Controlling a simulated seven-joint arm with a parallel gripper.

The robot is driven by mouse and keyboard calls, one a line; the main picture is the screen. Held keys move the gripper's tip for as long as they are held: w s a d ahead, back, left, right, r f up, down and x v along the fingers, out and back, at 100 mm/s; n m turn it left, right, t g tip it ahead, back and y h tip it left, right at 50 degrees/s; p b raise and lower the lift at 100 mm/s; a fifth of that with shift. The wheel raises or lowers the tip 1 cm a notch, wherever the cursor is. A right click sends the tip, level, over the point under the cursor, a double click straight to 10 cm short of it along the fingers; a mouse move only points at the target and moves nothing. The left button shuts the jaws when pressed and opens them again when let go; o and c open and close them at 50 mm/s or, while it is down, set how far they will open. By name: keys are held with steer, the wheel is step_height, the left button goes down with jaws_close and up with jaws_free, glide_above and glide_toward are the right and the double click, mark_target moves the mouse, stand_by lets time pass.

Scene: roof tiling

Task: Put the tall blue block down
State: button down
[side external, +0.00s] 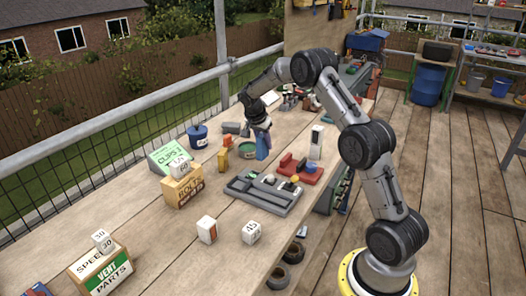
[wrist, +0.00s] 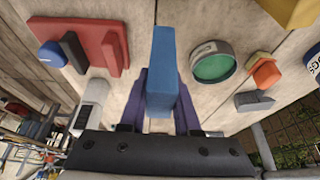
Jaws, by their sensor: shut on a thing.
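The tall blue block (side external: 262,147) is upright between the fingers of my gripper (side external: 263,130) over the wooden bench in the side view. In the wrist view the blue block (wrist: 163,72) fills the space between the purple fingers of my gripper (wrist: 160,100), which are shut on it. I cannot tell whether the block's lower end touches the bench (wrist: 205,22).
A round green-topped tin (side external: 246,150) stands close to the left of the block. A red tray (side external: 300,172) with a blue knob and a white upright block (side external: 317,140) are to its right. A grey tray (side external: 262,194) lies nearer the camera. Bare planks show between them.

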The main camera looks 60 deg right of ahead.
mark_target(263, 151)
steer(key=shift+w+d+f, duration=0.2)
steer(key=shift+w+f, duration=0.1)
steer(key=shift+f, duration=0.05)
steer(key=shift+w+d+f, duration=0.1)
steer(key=shift+f, duration=1.6)
steer(key=shift+f, duration=0.15)
steer(key=c, duration=0.6)
jaws_free()
